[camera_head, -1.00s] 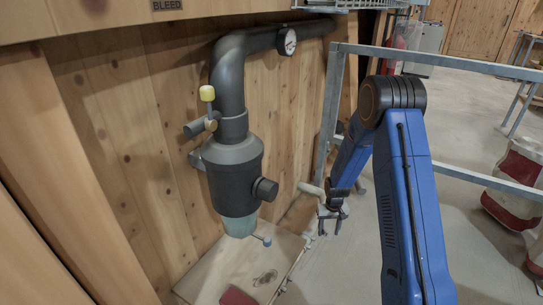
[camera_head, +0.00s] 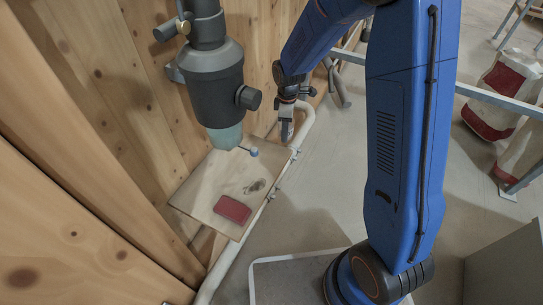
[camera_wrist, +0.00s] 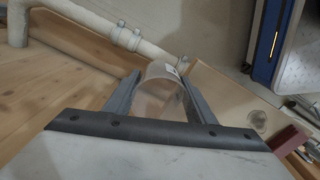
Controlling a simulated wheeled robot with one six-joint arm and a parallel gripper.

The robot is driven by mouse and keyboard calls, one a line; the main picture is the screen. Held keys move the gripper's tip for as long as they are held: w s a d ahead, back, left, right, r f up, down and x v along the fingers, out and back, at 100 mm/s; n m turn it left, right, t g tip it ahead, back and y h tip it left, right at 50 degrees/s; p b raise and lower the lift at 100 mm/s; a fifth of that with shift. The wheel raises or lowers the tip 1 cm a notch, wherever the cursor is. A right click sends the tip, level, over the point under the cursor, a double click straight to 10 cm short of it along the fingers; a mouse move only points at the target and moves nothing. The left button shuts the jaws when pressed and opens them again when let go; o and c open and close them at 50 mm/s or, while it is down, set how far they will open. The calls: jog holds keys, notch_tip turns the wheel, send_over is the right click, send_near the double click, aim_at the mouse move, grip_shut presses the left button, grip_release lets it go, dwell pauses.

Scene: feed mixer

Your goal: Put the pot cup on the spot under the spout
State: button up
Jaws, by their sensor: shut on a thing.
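My gripper (camera_wrist: 157,97) is shut on a clear, see-through cup (camera_wrist: 159,88), which sits between the two fingers in the wrist view. In the head view my gripper (camera_head: 287,122) hangs beyond the far right corner of a wooden board, and the cup is too small there to make out clearly. The spout is the teal cone (camera_head: 225,137) below the dark grey vessel, above the board's back part. A dark roundish mark (camera_head: 256,186) lies on the board. It also shows in the wrist view (camera_wrist: 257,117), right of the cup. I cannot tell whether it is the spot.
The wooden board (camera_head: 205,190) carries a dark red block (camera_head: 232,209) near its front edge. A small blue-tipped lever (camera_head: 254,152) sticks out beside the spout. A pale pipe (camera_head: 303,125) runs along the board's right side. The plank wall (camera_head: 95,90) closes off the left.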

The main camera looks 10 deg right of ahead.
jog(key=s+a+r+n, duration=0.6)
jog(key=s+r+n, duration=0.2)
jog(key=r+n, duration=0.1)
jog(key=shift+s+a+n, duration=0.2)
jog(key=shift+s+n, duration=0.1)
jog(key=shift+s, duration=0.1)
jog(key=shift+f, duration=4.7)
jog(key=shift+f, duration=0.25)
jog(key=o, duration=1)
jog(key=shift+r, duration=0.15)
